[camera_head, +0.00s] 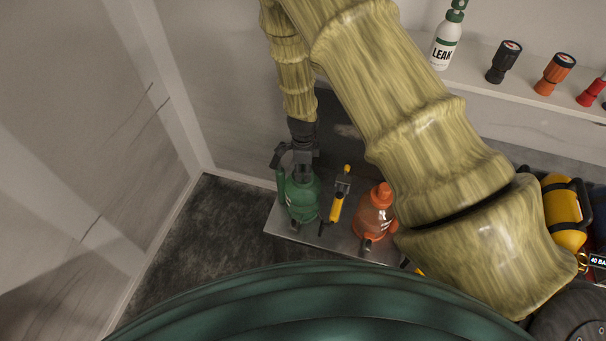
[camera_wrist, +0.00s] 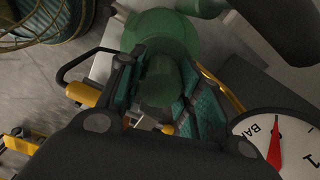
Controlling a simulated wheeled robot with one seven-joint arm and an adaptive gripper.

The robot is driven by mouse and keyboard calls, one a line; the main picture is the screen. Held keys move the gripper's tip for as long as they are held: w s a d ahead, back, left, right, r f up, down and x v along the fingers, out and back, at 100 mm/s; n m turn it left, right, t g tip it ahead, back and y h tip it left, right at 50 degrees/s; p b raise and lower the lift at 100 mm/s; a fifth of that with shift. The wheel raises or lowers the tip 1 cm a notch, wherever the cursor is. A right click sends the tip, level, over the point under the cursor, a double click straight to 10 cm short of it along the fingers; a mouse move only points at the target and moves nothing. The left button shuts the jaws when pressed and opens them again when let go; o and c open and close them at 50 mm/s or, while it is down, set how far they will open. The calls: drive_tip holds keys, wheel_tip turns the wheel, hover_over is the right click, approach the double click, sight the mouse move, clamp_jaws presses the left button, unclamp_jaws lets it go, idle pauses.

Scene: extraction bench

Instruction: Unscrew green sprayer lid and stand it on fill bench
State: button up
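The green sprayer (camera_head: 301,199) stands upright at the left end of the grey metal bench (camera_head: 283,226). Its rounded green body also shows in the wrist view (camera_wrist: 160,34). My gripper (camera_head: 304,164) points down over the sprayer's top. In the wrist view my gripper (camera_wrist: 161,85) has its teal-padded fingers on both sides of the green lid (camera_wrist: 160,82), and the pads appear to press on it. The lid sits over the sprayer body; whether its thread is still engaged is hidden.
A yellow-handled tool (camera_head: 337,206) lies close right of the sprayer, then an orange sprayer (camera_head: 375,211). A white bottle (camera_head: 445,44) and several torches stand on the shelf (camera_head: 470,72). A pressure gauge (camera_wrist: 285,145) shows in the wrist view. A wall borders the left.

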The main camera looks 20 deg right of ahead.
drive_tip(key=n, duration=0.3)
drive_tip(key=shift+c, duration=0.4)
drive_tip(key=n+b, duration=0.1)
drive_tip(key=n, duration=0.7)
drive_tip(key=shift+n, duration=0.4)
drive_tip(key=n, duration=0.9)
drive_tip(key=shift+r, duration=0.1)
drive_tip(key=n, duration=0.6)
drive_tip(key=shift+n, duration=0.4)
drive_tip(key=o, duration=1.2)
drive_tip(key=shift+c, duration=0.2)
